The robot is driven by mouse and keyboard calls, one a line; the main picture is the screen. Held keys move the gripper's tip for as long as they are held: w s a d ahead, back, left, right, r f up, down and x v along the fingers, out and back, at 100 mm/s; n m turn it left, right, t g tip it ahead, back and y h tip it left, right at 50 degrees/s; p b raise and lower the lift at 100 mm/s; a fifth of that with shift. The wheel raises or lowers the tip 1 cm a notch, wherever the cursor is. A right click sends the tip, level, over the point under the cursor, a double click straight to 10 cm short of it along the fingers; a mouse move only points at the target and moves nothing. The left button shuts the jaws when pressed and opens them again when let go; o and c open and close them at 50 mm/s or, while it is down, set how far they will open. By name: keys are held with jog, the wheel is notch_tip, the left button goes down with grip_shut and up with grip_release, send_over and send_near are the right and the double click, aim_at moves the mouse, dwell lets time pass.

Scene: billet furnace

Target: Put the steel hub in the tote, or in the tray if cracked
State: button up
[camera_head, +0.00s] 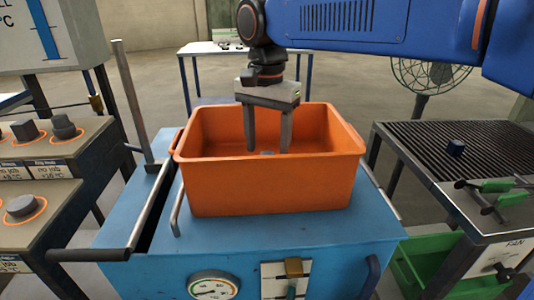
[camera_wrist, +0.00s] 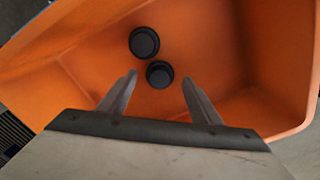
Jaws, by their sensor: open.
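An orange tote (camera_head: 270,190) stands on a blue cabinet in the head view, and its inside fills much of the wrist view (camera_wrist: 215,40). My gripper (camera_head: 268,150) points down into the tote with its fingers apart and nothing between them. In the wrist view, two dark round stepped parts lie on the tote floor. One dark part (camera_wrist: 144,42) is farther from my gripper (camera_wrist: 160,95); the other dark part (camera_wrist: 159,74) lies just beyond the fingertips. I cannot tell which is the steel hub, and no crack shows at this size. A green tray (camera_head: 425,262) sits low at the right.
The blue cabinet (camera_head: 250,232) carries a gauge and handles. At left, stations (camera_head: 65,150) hold several dark parts on orange rings. A fan (camera_head: 425,75) stands behind.

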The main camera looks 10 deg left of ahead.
notch_tip(320, 180, up, 9)
dwell(0.3)
